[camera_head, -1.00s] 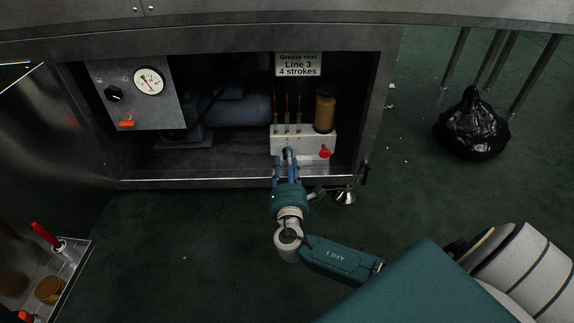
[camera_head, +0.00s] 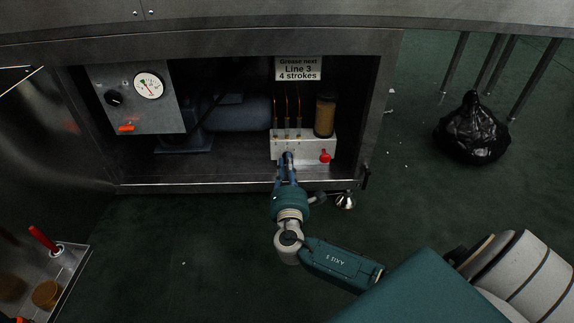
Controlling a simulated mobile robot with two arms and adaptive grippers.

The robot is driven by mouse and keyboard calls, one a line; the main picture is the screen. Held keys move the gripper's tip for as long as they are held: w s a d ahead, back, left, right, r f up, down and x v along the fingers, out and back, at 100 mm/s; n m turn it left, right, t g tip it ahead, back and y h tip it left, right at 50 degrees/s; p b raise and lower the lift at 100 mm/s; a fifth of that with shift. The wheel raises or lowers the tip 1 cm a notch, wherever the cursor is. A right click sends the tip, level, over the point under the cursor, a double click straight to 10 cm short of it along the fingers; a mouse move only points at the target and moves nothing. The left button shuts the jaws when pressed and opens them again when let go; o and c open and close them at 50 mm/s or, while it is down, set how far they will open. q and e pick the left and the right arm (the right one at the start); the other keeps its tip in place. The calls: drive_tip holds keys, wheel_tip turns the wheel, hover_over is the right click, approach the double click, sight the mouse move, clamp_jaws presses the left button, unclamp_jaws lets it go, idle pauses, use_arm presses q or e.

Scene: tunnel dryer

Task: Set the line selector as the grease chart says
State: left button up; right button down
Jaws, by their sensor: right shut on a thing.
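The grease chart (camera_head: 299,69) hangs at the top of the open cabinet and reads "Grease next Line 3, 4 strokes". Below it stands a white grease block (camera_head: 304,148) with several thin upright lines (camera_head: 287,113), an amber reservoir (camera_head: 325,115) and a red knob (camera_head: 325,156) at its right. My right gripper (camera_head: 286,158) reaches in over the cabinet sill and is shut at the block's front, on what seems to be the line selector. Its fingers hide the selector, so its pointer position cannot be read. My left gripper is not in view.
A panel with a gauge (camera_head: 148,86), a black knob (camera_head: 114,98) and an orange switch (camera_head: 126,128) is left in the cabinet, beside a blue-grey motor (camera_head: 237,112). A tray (camera_head: 72,262) with a red-handled tool is at lower left. A black bag (camera_head: 471,130) lies right.

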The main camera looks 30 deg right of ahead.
drive_tip(key=c, duration=1.7)
unclamp_jaws()
drive_tip(key=v, duration=0.7)
drive_tip(key=shift+s+a, duration=0.1)
drive_tip(key=shift+s, duration=0.2)
